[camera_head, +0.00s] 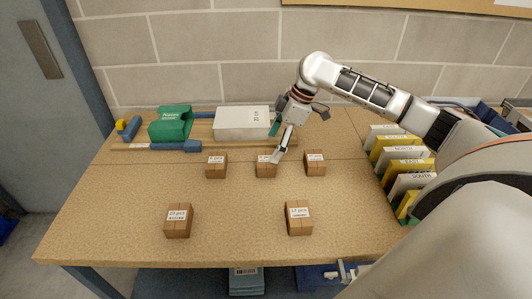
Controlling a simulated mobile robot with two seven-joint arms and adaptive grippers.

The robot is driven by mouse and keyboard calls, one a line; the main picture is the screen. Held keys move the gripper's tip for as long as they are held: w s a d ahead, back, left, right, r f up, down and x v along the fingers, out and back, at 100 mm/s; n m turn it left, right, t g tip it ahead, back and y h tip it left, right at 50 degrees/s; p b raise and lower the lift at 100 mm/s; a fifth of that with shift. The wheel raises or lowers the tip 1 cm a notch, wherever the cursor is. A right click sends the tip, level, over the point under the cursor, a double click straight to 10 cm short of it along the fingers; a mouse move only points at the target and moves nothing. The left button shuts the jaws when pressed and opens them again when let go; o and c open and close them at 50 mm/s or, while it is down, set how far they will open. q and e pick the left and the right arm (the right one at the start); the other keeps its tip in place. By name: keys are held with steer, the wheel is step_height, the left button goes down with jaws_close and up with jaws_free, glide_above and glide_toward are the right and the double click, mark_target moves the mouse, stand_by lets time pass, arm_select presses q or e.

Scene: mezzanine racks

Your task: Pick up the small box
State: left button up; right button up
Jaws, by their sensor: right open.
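Several small brown boxes with white labels stand on the wooden table. Three form a back row: a left box (216,166), a middle box (265,170) and a right box (315,163). Two stand nearer the front: a front left box (178,221) and a front right box (299,218). My right gripper (280,150) comes down from above at the middle box, with a fingertip overlapping its upper right edge in the picture. I cannot tell whether it touches the box. The gripper is open and partly hides that box. My left gripper is out of view.
Behind the row are a green box (170,125) and a larger white box (242,123), with blue bars beside them. Labelled dividers (405,165) stand at the right, below my arm. The table's (110,220) front middle is clear.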

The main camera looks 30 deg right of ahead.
mark_target(267, 159)
steer(key=shift+w+d+f, duration=0.1)
steer(key=shift+w, duration=0.1)
steer(key=shift+f, duration=0.25)
steer(key=shift+b+x, duration=0.35)
steer(key=shift+x, duration=0.75)
steer(key=b+x, duration=0.1)
steer(key=x, duration=0.4)
steer(key=shift+r, duration=0.1)
steer(key=c, duration=1.2)
